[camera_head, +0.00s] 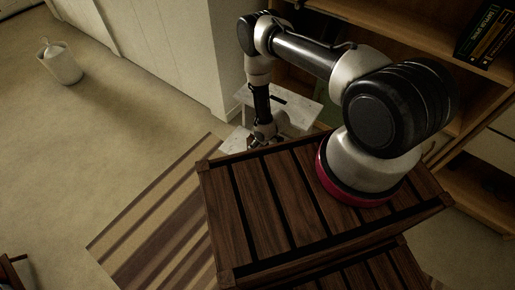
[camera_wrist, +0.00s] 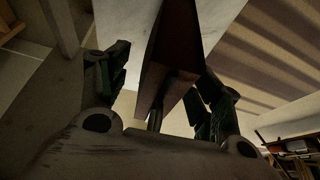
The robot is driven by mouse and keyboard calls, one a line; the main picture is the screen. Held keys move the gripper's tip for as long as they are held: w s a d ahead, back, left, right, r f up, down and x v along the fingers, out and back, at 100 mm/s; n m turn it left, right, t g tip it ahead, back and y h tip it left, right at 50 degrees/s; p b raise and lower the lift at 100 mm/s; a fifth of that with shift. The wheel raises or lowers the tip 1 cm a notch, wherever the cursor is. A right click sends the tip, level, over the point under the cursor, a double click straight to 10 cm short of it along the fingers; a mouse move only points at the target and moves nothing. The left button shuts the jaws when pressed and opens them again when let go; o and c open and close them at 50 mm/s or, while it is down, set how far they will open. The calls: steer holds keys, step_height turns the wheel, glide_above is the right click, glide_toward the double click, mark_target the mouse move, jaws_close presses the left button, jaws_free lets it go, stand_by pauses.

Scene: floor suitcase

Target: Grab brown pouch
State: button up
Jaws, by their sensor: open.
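A dark reddish-brown object (camera_wrist: 172,50), which looks like the brown pouch, shows in the wrist view in front of a pale surface. It lies between the two fingers of my gripper (camera_wrist: 162,85), which are spread apart on either side of it. I cannot tell whether either finger touches it. In the head view my gripper (camera_head: 263,138) points down beside a white marbled piece (camera_head: 300,114). The pouch cannot be made out clearly there, where the gripper and arm cover part of the spot.
A striped rug (camera_head: 150,232) lies on the floor. A wooden shelf (camera_head: 405,25) with several books (camera_head: 485,35) stands at the back right. A pale bin (camera_head: 62,66) stands at the far left. The carpet between bin and rug is clear.

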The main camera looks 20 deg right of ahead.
steer(key=shift+w+a+f, duration=0.2)
steer(key=shift+f, duration=0.35)
steer(key=c, duration=1.2)
steer(key=shift+c, duration=0.2)
